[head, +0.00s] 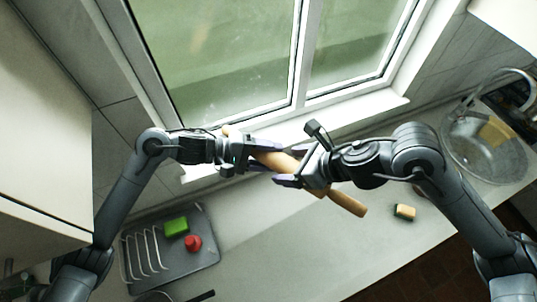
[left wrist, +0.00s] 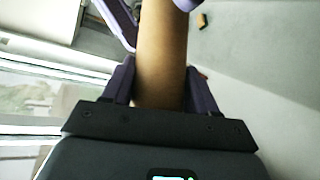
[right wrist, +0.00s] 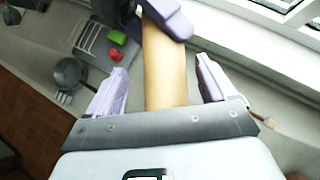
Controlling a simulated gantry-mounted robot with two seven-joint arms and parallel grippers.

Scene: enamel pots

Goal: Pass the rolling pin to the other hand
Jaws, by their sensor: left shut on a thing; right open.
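The wooden rolling pin (head: 276,160) is held in the air above the counter, in front of the window, slanting down to the right. My left gripper (head: 262,158) is shut on its left part, and in the left wrist view the pin (left wrist: 161,55) runs out between the fingers. My right gripper (head: 290,167) is open around the pin's right part. In the right wrist view the pin (right wrist: 165,70) lies between the spread fingers, with a gap on each side. The pin's right handle (head: 347,203) sticks out below my right gripper.
A grey tray (head: 205,252) with a wire rack, a green block (head: 176,227) and a red object (head: 193,243) stands at lower left. A sponge (head: 404,211) lies on the counter (head: 300,250). The window sill (head: 350,115) is close behind.

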